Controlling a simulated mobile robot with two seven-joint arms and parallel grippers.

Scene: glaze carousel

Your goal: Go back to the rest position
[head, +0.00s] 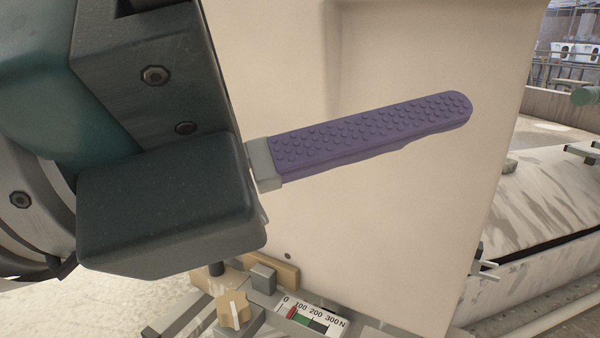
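My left gripper (455,108) is very close to the camera, its arm coming in from the left. It has a dark green-black body and a long purple studded finger pointing right and slightly up. Only one finger shows clearly; a second is hidden or lined up behind it, so I cannot tell whether it is open or shut. Nothing is seen held at its tip. My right gripper is not in view.
A large beige panel (400,220) stands behind the finger. Below are a force scale (312,316) marked 0 to 300 N and a tan knob (234,310). A stained pale surface (545,200) and a green rounded end (586,96) are at right.

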